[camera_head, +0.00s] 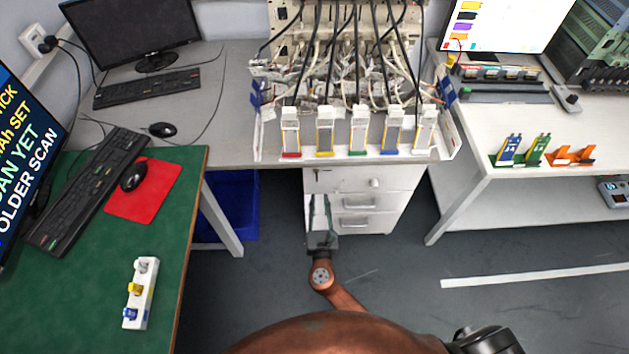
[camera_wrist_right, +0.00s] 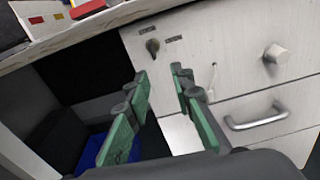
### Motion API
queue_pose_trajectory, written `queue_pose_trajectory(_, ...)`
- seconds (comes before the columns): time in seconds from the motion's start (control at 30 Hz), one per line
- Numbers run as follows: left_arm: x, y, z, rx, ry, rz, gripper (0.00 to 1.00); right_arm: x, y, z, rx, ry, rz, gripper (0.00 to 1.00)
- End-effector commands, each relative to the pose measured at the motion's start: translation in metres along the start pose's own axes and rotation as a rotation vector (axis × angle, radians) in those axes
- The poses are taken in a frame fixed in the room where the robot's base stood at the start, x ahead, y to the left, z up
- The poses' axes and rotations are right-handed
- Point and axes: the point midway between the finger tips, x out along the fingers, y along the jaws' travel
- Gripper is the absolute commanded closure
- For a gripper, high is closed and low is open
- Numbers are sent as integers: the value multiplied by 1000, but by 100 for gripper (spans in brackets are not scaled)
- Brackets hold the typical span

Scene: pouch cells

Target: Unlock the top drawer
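The white drawer cabinet stands under the grey bench. Its top drawer (camera_head: 345,182) has a pale knob (camera_head: 375,182), which also shows in the right wrist view (camera_wrist_right: 275,54). A small dark lock piece (camera_wrist_right: 152,46) sits at the drawer's upper left, between two small labels too blurred to read. The top drawer looks shut. My right gripper (camera_head: 318,203) is in front of the cabinet's left part. In the right wrist view its green-padded fingers (camera_wrist_right: 160,82) are apart and empty, with the lock just beyond and above their tips. My left gripper is not in view.
Lower drawers have bar handles, one near my right gripper (camera_wrist_right: 257,118). A blue bin (camera_head: 236,205) is under the bench at left. The bench edge overhangs the drawer. A green table (camera_head: 90,270) stands at left; grey floor lies open at right.

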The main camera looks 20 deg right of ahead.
Motion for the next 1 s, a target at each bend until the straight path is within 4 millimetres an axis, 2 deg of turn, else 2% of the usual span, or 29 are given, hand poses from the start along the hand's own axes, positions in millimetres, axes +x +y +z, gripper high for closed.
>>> queue_pose_trajectory(0.03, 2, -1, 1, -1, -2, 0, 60, 1, 4, 9, -26, -28, 3, 78)
queue_pose_trajectory(0.13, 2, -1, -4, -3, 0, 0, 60, 7, 8, 18, -49, -51, 5, 78)
queue_pose_trajectory(0.4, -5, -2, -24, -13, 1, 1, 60, 48, 9, 19, -48, -50, 5, 78)
queue_pose_trajectory(0.6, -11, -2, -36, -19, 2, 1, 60, 71, 9, 20, -47, -48, 5, 78)
queue_pose_trajectory(1.0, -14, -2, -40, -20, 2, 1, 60, 77, 8, 21, -46, -47, 5, 80)
